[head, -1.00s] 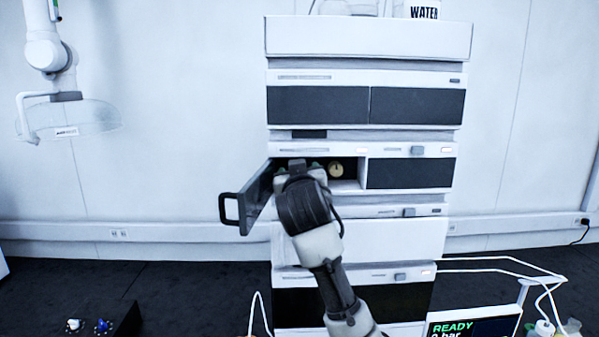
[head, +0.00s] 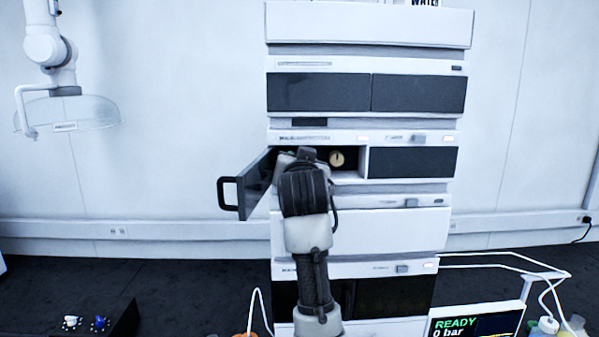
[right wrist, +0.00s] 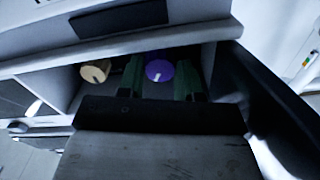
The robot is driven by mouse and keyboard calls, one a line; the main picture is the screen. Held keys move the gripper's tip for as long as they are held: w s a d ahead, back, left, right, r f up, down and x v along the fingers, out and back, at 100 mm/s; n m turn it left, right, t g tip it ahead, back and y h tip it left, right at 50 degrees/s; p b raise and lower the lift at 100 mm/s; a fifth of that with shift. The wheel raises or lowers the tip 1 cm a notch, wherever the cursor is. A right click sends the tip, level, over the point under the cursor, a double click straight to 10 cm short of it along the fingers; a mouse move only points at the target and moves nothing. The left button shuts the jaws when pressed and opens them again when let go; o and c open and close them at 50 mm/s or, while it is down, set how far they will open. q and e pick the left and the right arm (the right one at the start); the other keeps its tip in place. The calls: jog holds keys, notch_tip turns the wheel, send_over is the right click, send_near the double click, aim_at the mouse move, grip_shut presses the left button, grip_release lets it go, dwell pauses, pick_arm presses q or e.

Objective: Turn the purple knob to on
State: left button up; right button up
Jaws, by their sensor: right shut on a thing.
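The purple knob (right wrist: 159,70) is inside an open compartment of the stack, with a white mark on its face. In the right wrist view it lies between the green-tipped fingers of my right gripper (right wrist: 158,78), which is shut on it. In the head view my right gripper (head: 297,156) reaches into the compartment's left part and hides the purple knob. My left gripper is in neither view.
A yellow knob (head: 337,159) is right of my gripper, and also shows in the right wrist view (right wrist: 95,71). The compartment's dark door (head: 254,184) stands open at left. A display (head: 475,322) reads READY, 0 bar.

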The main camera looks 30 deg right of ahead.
jog(key=o, duration=0.9)
jog(key=shift+s+a, duration=0.15)
jog(key=shift+s, duration=0.1)
jog(key=shift+b+v, duration=2.35)
jog(key=shift+v, duration=2.8)
